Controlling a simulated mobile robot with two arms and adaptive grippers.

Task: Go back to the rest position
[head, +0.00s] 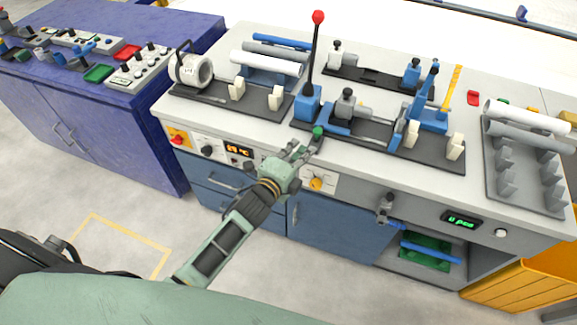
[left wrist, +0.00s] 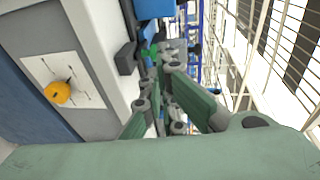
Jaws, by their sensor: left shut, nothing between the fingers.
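My left gripper (head: 303,149) reaches in from the left and is at the front edge of the workbench (head: 218,112). It is shut and empty. Its fingertips are close to a green knob (head: 318,132) on the bench; I cannot tell whether they touch. In the left wrist view the gripper's fingers (left wrist: 160,75) come together in front of the bench edge, with the green knob (left wrist: 150,50) just beyond them. My right gripper is not in view.
A red-knobbed lever (head: 313,60) stands upright behind the gripper. White and blue pipes (head: 265,64) lie at the back left, and more pipes (head: 525,115) lie on a grey rack at the right. A yellow dial (head: 316,184) is on the bench front. The floor before the bench is clear.

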